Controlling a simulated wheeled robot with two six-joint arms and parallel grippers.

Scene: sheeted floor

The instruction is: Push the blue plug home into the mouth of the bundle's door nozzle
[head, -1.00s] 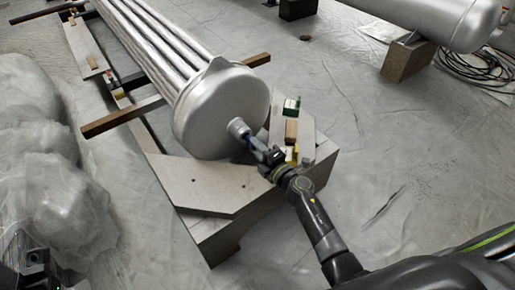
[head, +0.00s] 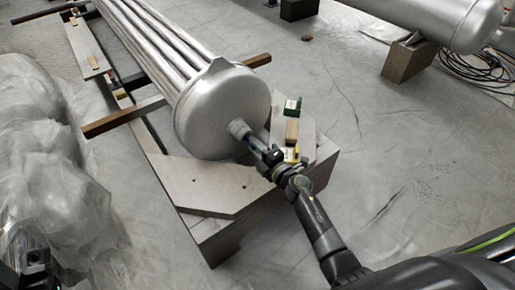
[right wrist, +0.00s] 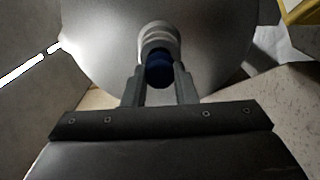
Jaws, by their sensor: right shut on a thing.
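The bundle's round silver door (head: 218,112) faces me in the head view, with its short grey nozzle (head: 239,128) standing out towards my right gripper (head: 252,141). In the right wrist view the nozzle (right wrist: 159,36) is straight ahead. The blue plug (right wrist: 159,72) lies between the two fingers of my right gripper (right wrist: 159,78), which is shut on it. The plug is in line with the nozzle and at its mouth; how deep it sits cannot be told. The fingers hide most of the plug in the head view. My left gripper (head: 36,264) is at the lower left, its jaws unclear.
The bundle's tubes (head: 150,45) run away behind the door. A grey stand (head: 205,185) lies below the door. Plastic-wrapped bulk (head: 50,170) fills the left.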

